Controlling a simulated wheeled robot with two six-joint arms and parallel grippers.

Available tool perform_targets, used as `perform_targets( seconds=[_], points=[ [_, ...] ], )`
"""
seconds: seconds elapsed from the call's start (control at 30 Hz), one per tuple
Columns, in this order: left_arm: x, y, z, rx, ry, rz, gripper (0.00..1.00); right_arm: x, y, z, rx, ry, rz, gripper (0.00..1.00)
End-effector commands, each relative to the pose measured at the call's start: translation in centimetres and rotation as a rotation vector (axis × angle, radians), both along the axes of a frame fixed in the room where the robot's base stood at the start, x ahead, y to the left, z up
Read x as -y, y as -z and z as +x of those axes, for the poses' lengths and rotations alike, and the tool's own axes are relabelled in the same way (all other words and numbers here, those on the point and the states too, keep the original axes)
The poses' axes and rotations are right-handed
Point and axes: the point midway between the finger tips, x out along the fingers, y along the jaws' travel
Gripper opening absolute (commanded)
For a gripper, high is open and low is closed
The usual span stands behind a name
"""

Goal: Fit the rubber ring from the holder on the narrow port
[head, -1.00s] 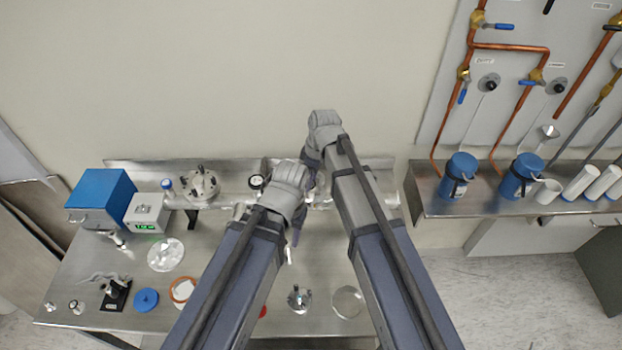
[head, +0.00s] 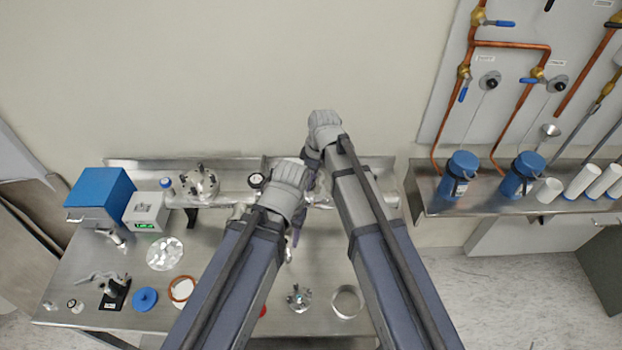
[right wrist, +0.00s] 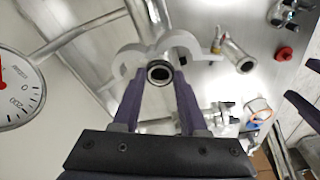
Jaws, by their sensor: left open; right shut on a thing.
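My right gripper (right wrist: 160,78) is shut on a small round ring (right wrist: 160,72) with a dark rubber band and a bright metal inner edge. The ring sits between the purple fingertips, facing the camera. Just behind it are a pale open two-armed clamp (right wrist: 184,42) and a narrow metal tube (right wrist: 154,22) between its arms. I cannot tell whether ring and tube touch. In the head view my right gripper is mostly hidden by its own arm. My left gripper (head: 294,238) is open over the bench, its fingertips partly hidden. I cannot make out the ring holder.
A dial gauge (right wrist: 12,90) and a flanged metal pipe (right wrist: 238,54) stand close to the right gripper. The steel bench (head: 215,285) carries a blue box (head: 100,192), a flanged vessel (head: 200,183) and a blue disc (head: 144,299). A side shelf (head: 480,208) is at right.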

Motion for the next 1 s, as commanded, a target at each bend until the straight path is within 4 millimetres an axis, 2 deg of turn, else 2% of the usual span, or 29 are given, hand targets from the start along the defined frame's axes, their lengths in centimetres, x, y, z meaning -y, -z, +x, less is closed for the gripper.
perform_targets(
  seconds=[0.4, 0.43, 0.7, 1.0],
  points=[
    [0.0, 0.11, 0.0, 0.0, 0.0, 0.0, 0.5, 0.0, 0.11, -0.01, 0.0, 0.0, 0.0, 0.02],
    [0.0, 0.11, 0.0, 0.0, 0.0, 0.0, 0.5, 0.0, 0.11, -0.01, 0.0, 0.0, 0.0, 0.46],
    [0.0, 0.11, 0.0, 0.0, 0.0, 0.0, 0.5, -0.01, 0.11, 0.0, 0.0, 0.0, 0.0, 0.76],
    [0.0, 0.03, 0.0, 0.0, 0.0, 0.0, 0.5, 0.01, 0.03, 0.0, 0.0, 0.0, 0.0, 0.77]
  ],
)
